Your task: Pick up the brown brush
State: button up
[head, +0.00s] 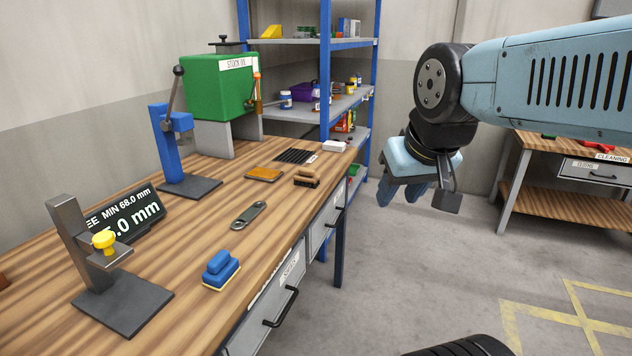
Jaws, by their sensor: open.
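The brown brush (307,178) lies on the wooden workbench (190,245), near its right edge toward the far end. It has a tan wooden top and dark bristles. My gripper (428,196) hangs in the air to the right of the bench, over the floor, apart from the brush. Its blue fingers point downward and it appears empty. Part of the fingers is hidden behind the gripper's own body.
Near the brush are an orange pad (264,174), a black slotted mat (296,156) and a white box (333,146). A blue press (178,150) and green tank (218,88) stand behind.

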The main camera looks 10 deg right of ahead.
aim_at(306, 176)
jog(key=u, duration=0.15)
jog(key=i, duration=0.9)
jog(key=z, duration=0.05)
